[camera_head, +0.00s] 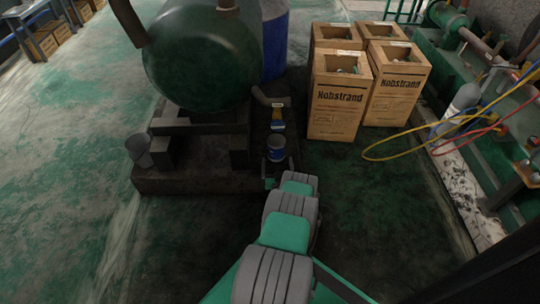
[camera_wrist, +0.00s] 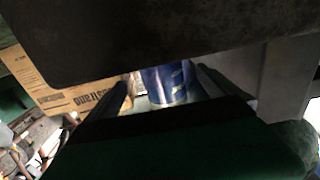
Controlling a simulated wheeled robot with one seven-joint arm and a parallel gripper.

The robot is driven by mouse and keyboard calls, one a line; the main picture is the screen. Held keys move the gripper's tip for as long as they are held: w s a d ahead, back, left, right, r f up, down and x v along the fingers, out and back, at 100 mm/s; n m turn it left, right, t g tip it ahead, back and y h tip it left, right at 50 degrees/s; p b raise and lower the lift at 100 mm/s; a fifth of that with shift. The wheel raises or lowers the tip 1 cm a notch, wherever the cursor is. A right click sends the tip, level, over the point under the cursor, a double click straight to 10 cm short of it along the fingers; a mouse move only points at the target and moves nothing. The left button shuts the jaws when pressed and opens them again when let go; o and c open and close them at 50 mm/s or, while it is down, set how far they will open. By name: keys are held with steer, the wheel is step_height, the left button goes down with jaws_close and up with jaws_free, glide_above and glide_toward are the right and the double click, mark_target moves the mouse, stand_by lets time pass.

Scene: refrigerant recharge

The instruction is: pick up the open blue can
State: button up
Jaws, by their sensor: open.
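In the wrist view, a blue cylinder with pale marks, which looks like the can (camera_wrist: 165,86), shows between my fingers. My gripper (camera_wrist: 166,84) is open, with one finger on each side of the blue cylinder. I cannot tell whether either finger touches it.
The green tank (camera_head: 203,55) overhangs the dark plinth (camera_head: 190,180). A grey bucket (camera_head: 140,151) stands at the plinth's left. Wooden Nobstrand crates (camera_head: 338,97) stand to the right. Yellow hose (camera_head: 400,136) loops over the floor. Floor at left is open.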

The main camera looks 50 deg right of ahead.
mark_target(277, 138)
steer(key=b+x, duration=0.1)
steer(key=x, duration=0.1)
steer(key=b+x, duration=0.2)
steer(key=x, duration=0.1)
steer(key=b+x, duration=0.1)
steer(key=x, duration=0.1)
steer(key=shift+w+d+r+b, duration=0.1)
steer(key=shift+w+r+b, duration=0.15)
steer(key=shift+r+b, duration=0.1)
steer(key=c, duration=1.8)
steer(key=shift+r, duration=0.15)
steer(key=shift+r+p, duration=1.25)
steer(key=shift+r, duration=0.35)
steer(key=shift+s+d+r, duration=0.15)
steer(key=s+d, duration=1.1)
steer(key=s, duration=0.2)
steer(key=shift+d+p, duration=0.3)
steer(key=shift+s, duration=0.15)
